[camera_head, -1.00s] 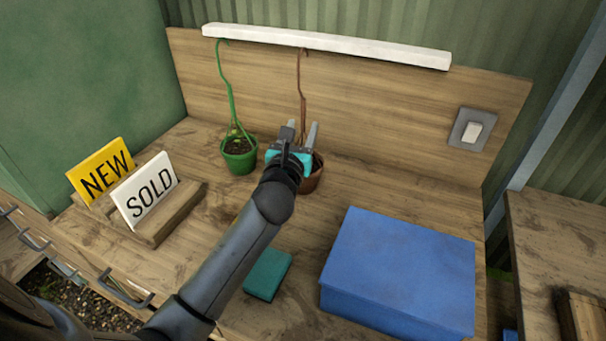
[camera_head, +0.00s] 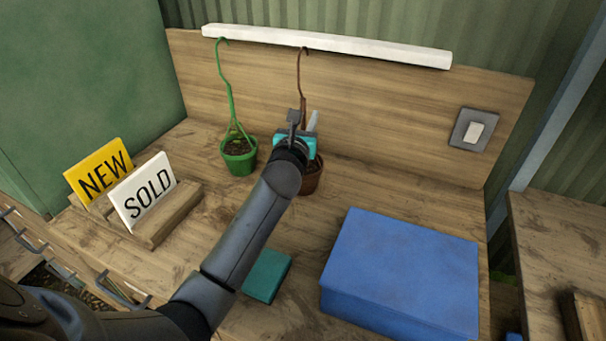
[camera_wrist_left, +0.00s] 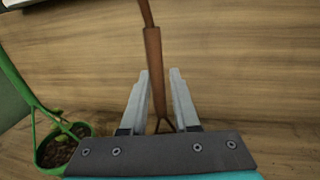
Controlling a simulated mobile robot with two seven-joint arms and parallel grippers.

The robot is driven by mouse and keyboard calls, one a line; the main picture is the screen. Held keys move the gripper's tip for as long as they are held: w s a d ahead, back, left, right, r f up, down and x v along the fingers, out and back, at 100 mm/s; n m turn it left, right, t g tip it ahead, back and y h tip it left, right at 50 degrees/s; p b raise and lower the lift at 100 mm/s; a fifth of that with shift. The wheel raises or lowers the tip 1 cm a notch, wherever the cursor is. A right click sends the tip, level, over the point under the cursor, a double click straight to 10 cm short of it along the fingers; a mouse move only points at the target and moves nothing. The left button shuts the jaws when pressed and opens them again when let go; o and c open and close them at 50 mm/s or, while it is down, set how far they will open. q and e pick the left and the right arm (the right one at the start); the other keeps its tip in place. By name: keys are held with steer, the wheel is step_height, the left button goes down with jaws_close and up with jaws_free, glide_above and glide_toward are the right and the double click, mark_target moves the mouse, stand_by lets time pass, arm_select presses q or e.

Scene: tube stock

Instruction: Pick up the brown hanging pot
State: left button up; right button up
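The brown hanging pot (camera_head: 312,182) hangs by its brown hook and stem in front of the wooden back panel, next to the green one. My left gripper (camera_head: 304,120) is in front of its stem and hides part of the pot. In the left wrist view, the brown stem (camera_wrist_left: 153,75) stands between the two fingers of my left gripper (camera_wrist_left: 159,85). The fingers are apart, with a gap on both sides of the stem. The pot body is hidden in the left wrist view. My right gripper is not in view.
A green hanging pot (camera_head: 239,160) is close on the left and also shows in the left wrist view (camera_wrist_left: 57,150). A white rail (camera_head: 330,45) runs above. A blue box (camera_head: 400,265), a teal block (camera_head: 266,275) and a sign holder (camera_head: 160,222) are on the bench.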

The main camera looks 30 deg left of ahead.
arm_select(q)
jaws_close()
steer(key=shift+r, duration=0.1)
stand_by(0.9)
